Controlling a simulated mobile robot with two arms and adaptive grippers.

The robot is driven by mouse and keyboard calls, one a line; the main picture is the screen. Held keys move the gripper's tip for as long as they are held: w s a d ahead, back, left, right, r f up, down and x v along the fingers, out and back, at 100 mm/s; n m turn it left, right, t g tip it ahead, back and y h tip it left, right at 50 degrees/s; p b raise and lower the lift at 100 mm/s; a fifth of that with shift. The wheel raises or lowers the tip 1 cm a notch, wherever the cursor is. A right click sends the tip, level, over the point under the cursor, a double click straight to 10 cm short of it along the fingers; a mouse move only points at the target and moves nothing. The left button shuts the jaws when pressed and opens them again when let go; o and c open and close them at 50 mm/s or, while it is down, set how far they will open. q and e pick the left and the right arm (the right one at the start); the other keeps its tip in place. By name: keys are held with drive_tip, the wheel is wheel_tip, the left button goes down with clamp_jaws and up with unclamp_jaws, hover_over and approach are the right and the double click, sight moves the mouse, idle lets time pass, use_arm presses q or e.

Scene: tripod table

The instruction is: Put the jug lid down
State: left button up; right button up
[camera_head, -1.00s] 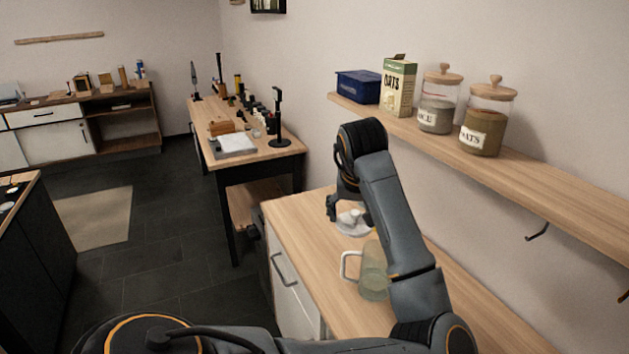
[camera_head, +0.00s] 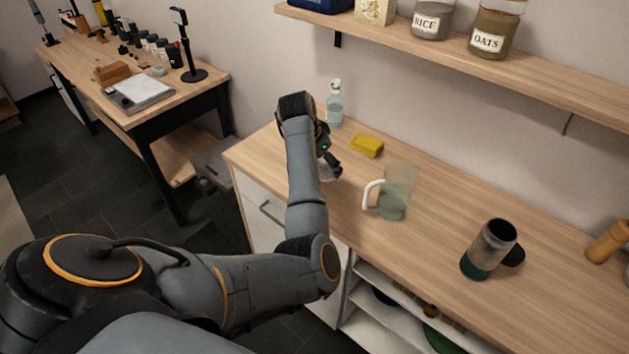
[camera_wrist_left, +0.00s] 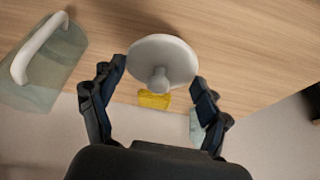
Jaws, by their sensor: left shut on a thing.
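The jug lid is a pale grey disc with a knob; it shows in the left wrist view (camera_wrist_left: 165,58) and, partly hidden, in the head view (camera_head: 328,172). My left gripper (camera_head: 328,158) is shut on it, with a finger at either side of the lid in the left wrist view (camera_wrist_left: 160,85). It is over the counter's left part. I cannot tell whether the lid touches the wood. The clear jug (camera_head: 396,190) with a white handle stands upright, uncovered, right of the gripper; it also shows in the left wrist view (camera_wrist_left: 50,70). My right gripper is not in view.
On the wooden counter (camera_head: 440,225), a yellow sponge (camera_head: 367,145) and a clear bottle (camera_head: 335,104) stand behind the gripper. A shelf (camera_head: 450,70) with jars hangs above. Counter between sponge and jug is bare.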

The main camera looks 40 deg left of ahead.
sight(324, 170)
use_arm(q)
drive_tip(key=f, duration=0.4)
drive_tip(key=shift+w+d, duration=0.15)
drive_tip(key=shift+d, duration=0.1)
wheel_tip(324, 170, down, 3)
drive_tip(key=shift+a+f+p, duration=0.1)
drive_tip(key=shift+a+p, duration=0.05)
drive_tip(key=shift+p, duration=0.3)
drive_tip(key=shift+f, duration=0.5)
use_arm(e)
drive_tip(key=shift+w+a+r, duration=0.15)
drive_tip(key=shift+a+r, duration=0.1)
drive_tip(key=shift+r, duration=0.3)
use_arm(q)
drive_tip(key=o, duration=0.9)
drive_tip(key=shift+o, duration=0.2)
drive_tip(key=v, duration=1.2)
drive_tip(key=shift+b, duration=0.35)
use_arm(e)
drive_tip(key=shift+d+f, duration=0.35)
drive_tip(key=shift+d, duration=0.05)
